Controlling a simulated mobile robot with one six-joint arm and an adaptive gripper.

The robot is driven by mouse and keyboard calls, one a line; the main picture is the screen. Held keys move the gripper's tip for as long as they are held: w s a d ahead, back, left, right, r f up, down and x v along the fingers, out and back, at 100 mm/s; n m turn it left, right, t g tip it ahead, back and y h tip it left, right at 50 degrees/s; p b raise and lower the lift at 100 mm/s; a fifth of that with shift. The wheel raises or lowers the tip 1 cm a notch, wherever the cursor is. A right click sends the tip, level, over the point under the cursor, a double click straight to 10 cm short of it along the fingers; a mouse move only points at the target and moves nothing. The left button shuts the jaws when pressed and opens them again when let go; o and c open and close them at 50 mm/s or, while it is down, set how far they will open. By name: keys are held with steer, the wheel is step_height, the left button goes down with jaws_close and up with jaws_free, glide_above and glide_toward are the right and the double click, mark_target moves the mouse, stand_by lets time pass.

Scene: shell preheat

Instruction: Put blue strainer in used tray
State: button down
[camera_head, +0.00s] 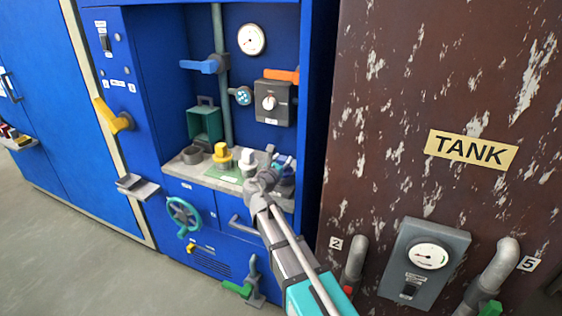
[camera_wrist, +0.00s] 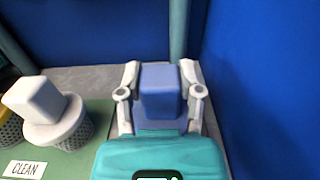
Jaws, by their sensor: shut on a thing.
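My gripper (camera_wrist: 160,82) is shut on the blue strainer (camera_wrist: 161,102), with one finger on each side of its block-shaped top. The strainer's lower part is hidden behind my teal gripper body. In the head view my gripper (camera_head: 280,164) is at the right end of the alcove counter, and a bit of the blue strainer (camera_head: 289,162) shows there. I cannot tell whether it touches the counter. A small grey tray (camera_head: 136,187) juts from the cabinet front at left. No "used" label is readable.
A green mat labelled CLEAN (camera_wrist: 88,150) holds a white strainer (camera_wrist: 50,118) and a yellow strainer (camera_head: 221,156). A grey ring-shaped holder (camera_head: 192,154) stands left of them. The blue alcove wall (camera_wrist: 265,90) is close on the right.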

steer(key=shift+f, duration=0.15)
steer(key=shift+c, duration=1.3)
jaws_free()
steer(key=shift+s+r, duration=0.1)
steer(key=shift+r, duration=0.1)
steer(key=v, duration=1.1)
steer(key=shift+s+a, duration=0.15)
steer(key=shift+s, duration=0.25)
